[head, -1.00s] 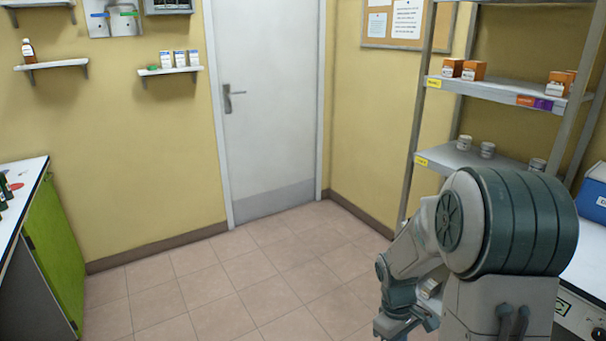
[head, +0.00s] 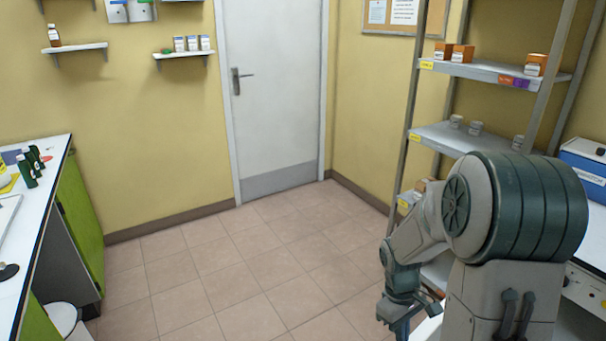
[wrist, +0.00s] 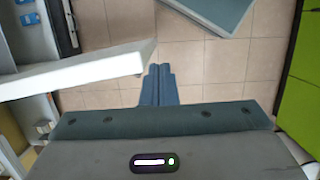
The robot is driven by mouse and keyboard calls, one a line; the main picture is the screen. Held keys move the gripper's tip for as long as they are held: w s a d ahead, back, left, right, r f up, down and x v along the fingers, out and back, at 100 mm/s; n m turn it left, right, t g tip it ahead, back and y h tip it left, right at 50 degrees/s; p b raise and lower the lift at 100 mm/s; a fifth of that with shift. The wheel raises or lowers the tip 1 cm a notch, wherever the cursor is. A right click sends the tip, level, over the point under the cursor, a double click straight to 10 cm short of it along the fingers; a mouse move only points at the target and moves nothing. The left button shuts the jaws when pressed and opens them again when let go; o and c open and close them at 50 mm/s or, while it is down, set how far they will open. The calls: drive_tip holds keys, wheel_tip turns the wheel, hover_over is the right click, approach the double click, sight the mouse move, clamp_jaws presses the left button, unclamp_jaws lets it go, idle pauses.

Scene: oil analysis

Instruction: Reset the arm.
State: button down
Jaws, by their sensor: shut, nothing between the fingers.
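My arm is folded at the right of the head view, with its forearm bent down and my gripper (head: 402,326) low near the bottom edge, partly cut off. In the wrist view my gripper (wrist: 158,72) shows two blue-grey fingers side by side, closed together over the tiled floor. Nothing is between them.
A metal shelf rack (head: 476,70) with small boxes and jars stands right, behind my arm. A counter (head: 45,215) with dark bottles stands left. A door (head: 272,100) is at the back. The tiled floor (head: 230,265) between is clear. A white panel edge (wrist: 75,72) lies left of my fingers.

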drive_tip(key=s+a+r+m+t+p, duration=0.1)
drive_tip(key=s+a+r+m+t, duration=0.1)
drive_tip(key=s+r, duration=0.3)
drive_tip(key=s+a+r+m+t+y+p, duration=0.1)
drive_tip(key=s+a+r+m+t+p, duration=0.1)
drive_tip(key=r, duration=1.2)
drive_tip(key=s+a+m+t, duration=0.1)
drive_tip(key=s+a+m, duration=0.1)
drive_tip(key=s+a, duration=0.1)
drive_tip(key=shift+s+m+y, duration=0.3)
drive_tip(key=shift+s, duration=0.25)
drive_tip(key=shift+a+r, duration=0.1)
